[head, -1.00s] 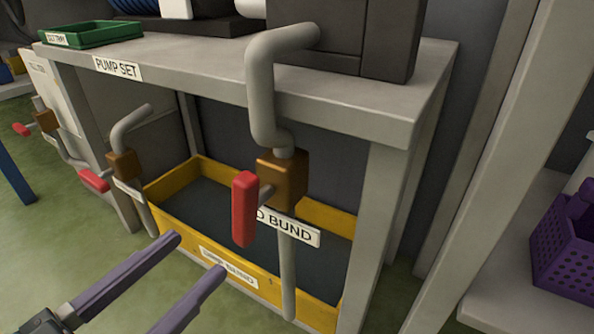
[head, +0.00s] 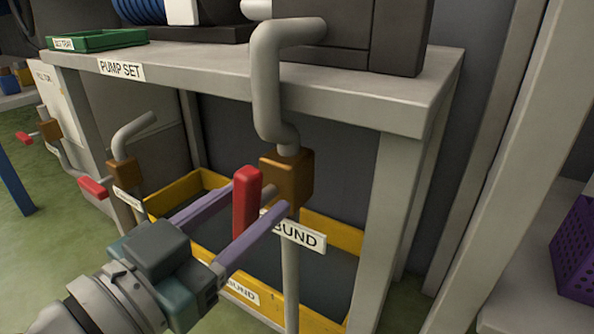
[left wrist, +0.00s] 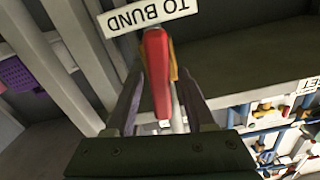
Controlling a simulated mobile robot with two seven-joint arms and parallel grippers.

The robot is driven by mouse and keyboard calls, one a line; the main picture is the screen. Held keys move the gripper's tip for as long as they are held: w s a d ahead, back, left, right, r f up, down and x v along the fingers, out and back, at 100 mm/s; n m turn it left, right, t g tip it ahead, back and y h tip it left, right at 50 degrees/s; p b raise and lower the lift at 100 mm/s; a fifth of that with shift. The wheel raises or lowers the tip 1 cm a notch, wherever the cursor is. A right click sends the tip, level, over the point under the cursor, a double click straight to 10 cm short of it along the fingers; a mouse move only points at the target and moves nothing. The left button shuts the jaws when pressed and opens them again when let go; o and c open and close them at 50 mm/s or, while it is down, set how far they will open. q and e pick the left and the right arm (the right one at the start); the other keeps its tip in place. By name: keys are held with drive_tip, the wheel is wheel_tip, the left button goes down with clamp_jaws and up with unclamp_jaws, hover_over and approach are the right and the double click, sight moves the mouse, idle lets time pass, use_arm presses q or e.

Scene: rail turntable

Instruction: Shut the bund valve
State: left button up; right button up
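The bund valve has a brown body (head: 286,178) on a grey pipe, with an upright red handle (head: 246,205) in front and a white "TO BUND" label (head: 299,235), partly covered by my finger in the head view. My left gripper (head: 262,197) is open, with its purple fingers on either side of the red handle. In the left wrist view the red handle (left wrist: 157,75) stands between the fingers (left wrist: 163,85), with gaps that look clear of contact. The label (left wrist: 150,14) also shows there, upside down. My right gripper is not in view.
A second valve with a red handle (head: 93,187) stands to the left, and another red handle (head: 25,138) farther left. A yellow bund tray (head: 185,188) lies below the "PUMP SET" bench (head: 340,92). A bench leg (head: 378,230) stands right of the valve. A purple crate (head: 575,250) is far right.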

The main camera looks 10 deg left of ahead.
use_arm(q)
clamp_jaws()
drive_tip(key=shift+m, duration=0.4)
drive_tip(key=m+p, duration=0.1)
drive_tip(key=m, duration=0.1)
drive_tip(key=shift+d+m+p, duration=0.1)
drive_tip(key=shift+m+p, duration=0.2)
drive_tip(key=shift+m, duration=0.1)
drive_tip(key=m, duration=0.3)
drive_tip(key=shift+m+p, duration=0.3)
drive_tip(key=shift+p, duration=0.05)
drive_tip(key=m, duration=0.4)
drive_tip(key=shift+s+d+f+m, duration=0.1)
drive_tip(key=shift+d+f+m, duration=0.05)
drive_tip(key=shift+m, duration=0.15)
drive_tip(key=m, duration=0.4)
drive_tip(key=shift+f, duration=0.15)
